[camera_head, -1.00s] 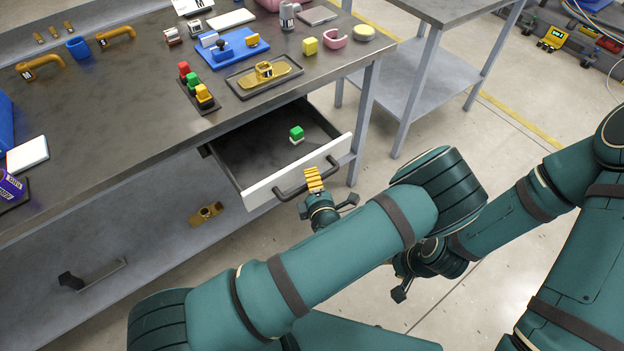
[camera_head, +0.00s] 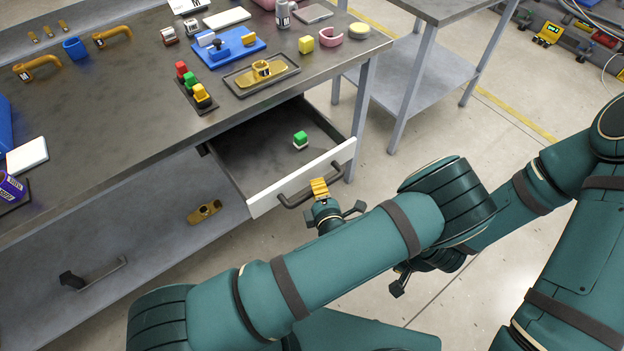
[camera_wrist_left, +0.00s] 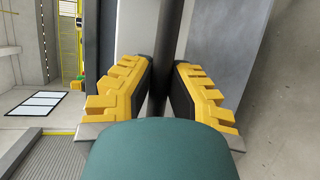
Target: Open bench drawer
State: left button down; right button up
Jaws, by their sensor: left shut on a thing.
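The bench drawer (camera_head: 262,195) stands pulled out from under the bench top, with its dark inside in view and a white front. A dark bar handle (camera_head: 294,201) is on its front. My left gripper (camera_head: 319,187) is at the handle with its yellow fingers. In the left wrist view the yellow fingers (camera_wrist_left: 160,90) are closed around the dark handle bar (camera_wrist_left: 168,40).
The bench top (camera_head: 120,110) holds a blue tray (camera_head: 228,48), a dark tray (camera_head: 262,77) with a yellow part, and several small blocks. A second table (camera_head: 440,12) stands at the right. A yellow part (camera_head: 205,211) lies on the lower shelf. The floor before the drawer is clear.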

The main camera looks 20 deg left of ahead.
pick_arm(q)
jog(key=shift+w, duration=0.1)
jog(key=c, duration=0.9)
grip_release()
jog(key=v, duration=0.7)
jog(key=shift+s, duration=0.25)
